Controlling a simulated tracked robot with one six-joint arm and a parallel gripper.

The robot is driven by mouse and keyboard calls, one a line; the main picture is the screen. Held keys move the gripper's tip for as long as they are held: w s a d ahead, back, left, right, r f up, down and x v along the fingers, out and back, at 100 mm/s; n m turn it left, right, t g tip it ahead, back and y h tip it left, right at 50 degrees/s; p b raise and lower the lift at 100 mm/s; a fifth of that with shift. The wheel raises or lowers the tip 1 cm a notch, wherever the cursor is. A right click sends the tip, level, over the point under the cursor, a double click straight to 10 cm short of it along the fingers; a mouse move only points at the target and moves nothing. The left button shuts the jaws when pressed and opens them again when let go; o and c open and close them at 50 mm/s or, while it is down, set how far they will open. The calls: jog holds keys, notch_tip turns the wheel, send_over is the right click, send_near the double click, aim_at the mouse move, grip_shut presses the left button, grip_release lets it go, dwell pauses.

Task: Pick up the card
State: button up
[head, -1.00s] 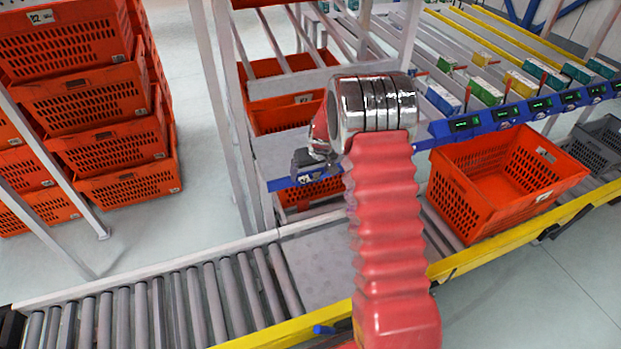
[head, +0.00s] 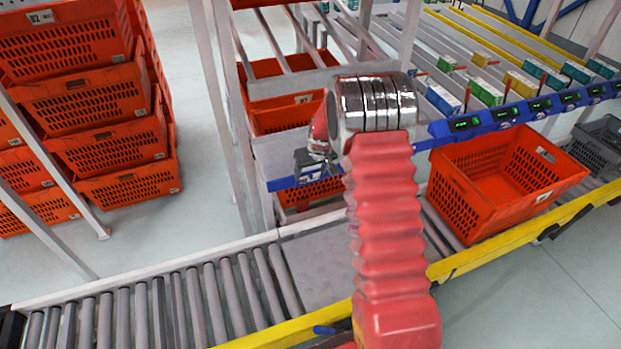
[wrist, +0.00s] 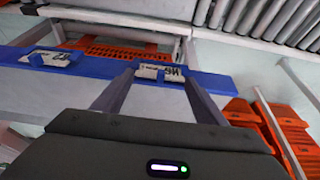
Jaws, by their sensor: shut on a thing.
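The card (wrist: 160,73) is a small white piece with dark print. In the wrist view it sits between my two fingertips, in front of the blue rail. My gripper (wrist: 159,75) is shut on it. I cannot tell whether the card still touches the rail. In the head view my gripper (head: 312,168) is small and dark beside the blue rail, partly hidden by my own arm, and the card is hard to make out there.
A second white card (wrist: 50,59) lies on the blue rail (wrist: 100,70) to the left. An orange tote (head: 500,185) stands on the conveyor at right. Stacked orange totes (head: 95,100) stand at left. The roller conveyor (head: 160,305) at front is empty.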

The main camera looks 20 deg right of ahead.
aim_at(311, 175)
notch_tip(311, 175, up, 18)
dwell(0.7)
dwell(0.5)
jog(key=s+a+f, duration=0.3)
jog(key=s+a, duration=0.4)
jog(key=s+a+f, duration=0.3)
jog(key=s+a, duration=0.4)
jog(key=shift+s, duration=0.2)
